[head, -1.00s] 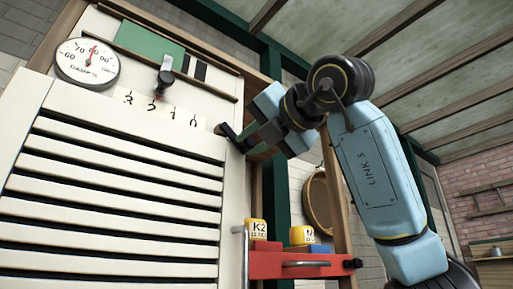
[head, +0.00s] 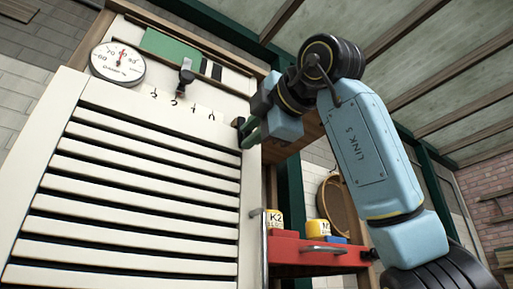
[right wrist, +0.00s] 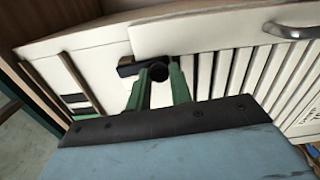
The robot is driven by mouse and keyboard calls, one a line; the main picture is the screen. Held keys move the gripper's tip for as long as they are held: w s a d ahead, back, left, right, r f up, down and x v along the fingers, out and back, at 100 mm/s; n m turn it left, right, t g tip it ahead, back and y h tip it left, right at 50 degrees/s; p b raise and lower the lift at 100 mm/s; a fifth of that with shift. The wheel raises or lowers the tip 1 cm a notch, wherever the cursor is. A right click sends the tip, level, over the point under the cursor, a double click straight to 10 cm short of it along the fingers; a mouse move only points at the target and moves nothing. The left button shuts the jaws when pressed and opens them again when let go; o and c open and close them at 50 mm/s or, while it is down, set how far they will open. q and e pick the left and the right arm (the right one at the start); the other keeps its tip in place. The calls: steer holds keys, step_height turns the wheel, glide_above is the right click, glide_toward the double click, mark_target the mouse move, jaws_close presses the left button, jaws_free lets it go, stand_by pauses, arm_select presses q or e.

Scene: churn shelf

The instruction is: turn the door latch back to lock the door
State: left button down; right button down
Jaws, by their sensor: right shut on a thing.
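The white slatted door (head: 140,190) stands closed against the pale front panel. The black door latch (right wrist: 129,68) is at the door's top edge; in the right wrist view its arm points left from a round dark knob. In the head view only a small dark part of the latch (head: 239,122) shows beside the fingers. My right gripper (right wrist: 160,74) has its green fingers on both sides of the knob and is shut on the latch; it also shows in the head view (head: 247,130) at the door's top right corner. My left gripper is in neither view.
A vertical metal handle (head: 265,245) is on the door's right side. Above the door are a round dial (head: 118,63) and a dark pointer lever (head: 186,78).

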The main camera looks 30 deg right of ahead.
steer(key=shift+a+m, duration=0.25)
steer(key=shift+m, duration=0.35)
steer(key=c, duration=1.3)
jaws_free()
steer(key=s+b, duration=0.1)
steer(key=s, duration=0.3)
steer(key=s+b, duration=0.1)
steer(key=s, duration=0.4)
steer(key=s+d, duration=0.1)
steer(key=s, duration=0.3)
steer(key=shift+s+b, duration=0.2)
steer(key=shift+b, duration=0.2)
